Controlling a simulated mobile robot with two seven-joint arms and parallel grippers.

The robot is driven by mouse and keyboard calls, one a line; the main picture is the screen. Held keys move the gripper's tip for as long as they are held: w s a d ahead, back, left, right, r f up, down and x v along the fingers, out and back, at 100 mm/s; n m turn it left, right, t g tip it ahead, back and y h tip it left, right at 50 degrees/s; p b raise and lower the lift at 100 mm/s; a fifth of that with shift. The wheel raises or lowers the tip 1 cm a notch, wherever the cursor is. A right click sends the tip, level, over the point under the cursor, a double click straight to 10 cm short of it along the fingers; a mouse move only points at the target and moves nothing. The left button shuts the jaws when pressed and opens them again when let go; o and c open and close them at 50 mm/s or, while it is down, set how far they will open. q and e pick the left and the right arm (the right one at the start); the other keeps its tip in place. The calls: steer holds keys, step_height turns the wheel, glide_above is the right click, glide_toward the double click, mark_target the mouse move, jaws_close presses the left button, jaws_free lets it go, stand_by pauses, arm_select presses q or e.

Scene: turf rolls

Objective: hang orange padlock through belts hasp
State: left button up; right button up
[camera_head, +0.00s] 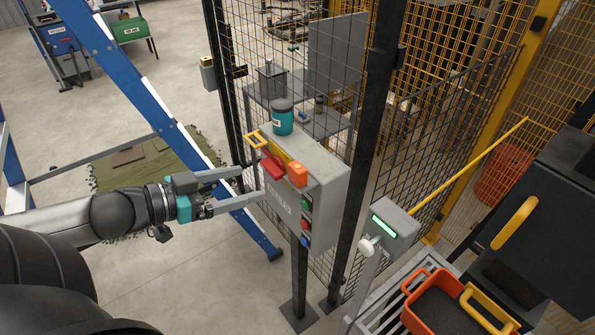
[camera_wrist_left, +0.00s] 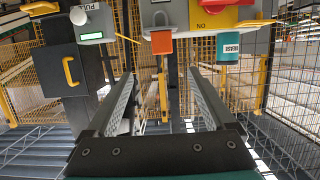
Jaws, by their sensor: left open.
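A grey control box (camera_head: 291,207) stands on a post by the mesh fence, with a red and yellow rotary switch (camera_head: 272,166) on it. No label reading belts is legible. My right gripper is not seen.
A grey unit with a green display (camera_head: 390,228) and an orange crate (camera_head: 432,300) are at right. A blue ladder (camera_head: 150,95) stands at left.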

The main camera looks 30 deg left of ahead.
mark_target(292, 170)
arm_select(q)
steer(key=shift+b+x, duration=2.3)
steer(key=shift+x, duration=2.45)
steer(key=shift+w+a+f, duration=0.1)
steer(key=shift+w+a, duration=0.05)
steer(key=shift+b+x, duration=0.95)
steer(key=shift+x, duration=1.45)
jaws_close()
